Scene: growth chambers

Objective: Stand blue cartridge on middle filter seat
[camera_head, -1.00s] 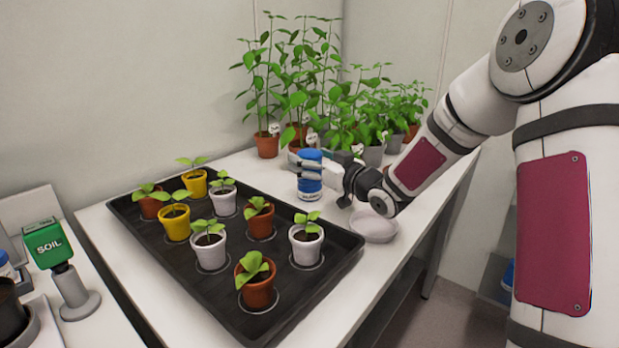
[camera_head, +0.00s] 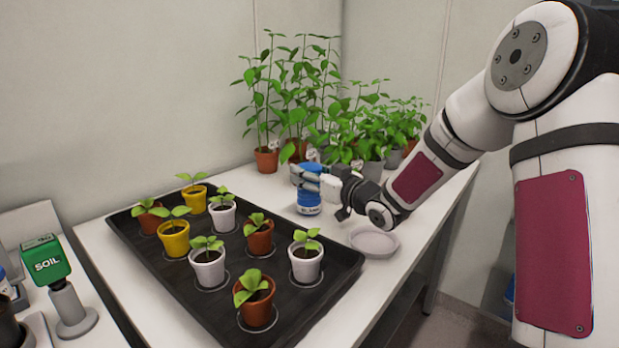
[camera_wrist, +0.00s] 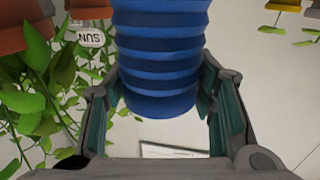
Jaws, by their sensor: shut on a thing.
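The blue cartridge (camera_head: 309,197) is upright near the middle of the white table, behind the tray of seedlings, with a white printed label low on its side. My gripper (camera_head: 307,179) is shut on its upper part, reaching in from the right. In the wrist view, the cartridge (camera_wrist: 160,60) is a ribbed blue cylinder between the two teal-padded fingers of my gripper (camera_wrist: 160,95). I cannot tell whether its base touches the table. I make out no filter seat in either view.
A black tray (camera_head: 225,312) of potted seedlings fills the table's near left. Tall potted plants (camera_head: 290,95) stand close behind the cartridge. A shallow pale dish (camera_head: 374,242) lies to its right under my wrist. A green soil sensor (camera_head: 47,262) stands on a separate bench at left.

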